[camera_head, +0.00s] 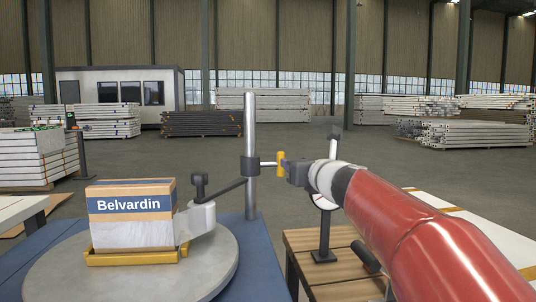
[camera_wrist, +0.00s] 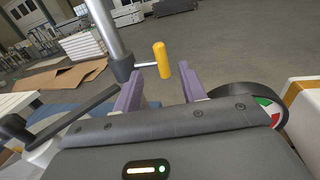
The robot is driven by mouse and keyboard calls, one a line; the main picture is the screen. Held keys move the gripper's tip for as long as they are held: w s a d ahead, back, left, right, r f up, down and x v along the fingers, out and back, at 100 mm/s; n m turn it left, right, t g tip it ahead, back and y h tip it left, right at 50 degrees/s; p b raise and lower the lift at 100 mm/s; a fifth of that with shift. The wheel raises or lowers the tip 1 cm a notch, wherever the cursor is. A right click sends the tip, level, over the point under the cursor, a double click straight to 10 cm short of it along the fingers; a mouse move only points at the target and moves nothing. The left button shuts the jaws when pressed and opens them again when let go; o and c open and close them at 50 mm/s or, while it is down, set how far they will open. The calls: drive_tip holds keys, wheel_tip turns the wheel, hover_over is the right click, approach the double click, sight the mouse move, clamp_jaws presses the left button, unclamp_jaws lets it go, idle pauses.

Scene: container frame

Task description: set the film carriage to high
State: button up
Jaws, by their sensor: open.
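A yellow handle (camera_head: 281,164) sticks out to the right on a pale rod. My gripper (camera_head: 287,172) is at this handle, from the right. In the wrist view, the handle (camera_wrist: 161,60) stands between the two purple fingers of my open gripper (camera_wrist: 157,75), with space on both sides. Its exact depth between the fingertips is unclear.
A box marked Belvardin (camera_head: 131,205) sits on a yellow pallet on a round grey turntable (camera_head: 60,278). A wooden table (camera_head: 305,240) with a black stand is below my arm. A dial with red and green marks (camera_wrist: 270,108) shows at right in the wrist view.

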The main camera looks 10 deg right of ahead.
sight(282, 156)
drive_tip(key=w, duration=0.4)
drive_tip(key=w+a+p, duration=0.1)
drive_tip(key=w, duration=0.3)
drive_tip(key=w+a+p, duration=0.1)
drive_tip(key=w, duration=0.2)
drive_tip(key=shift+w+a, duration=0.25)
drive_tip(key=shift+w, duration=0.15)
drive_tip(key=shift+c, duration=0.3)
clamp_jaws()
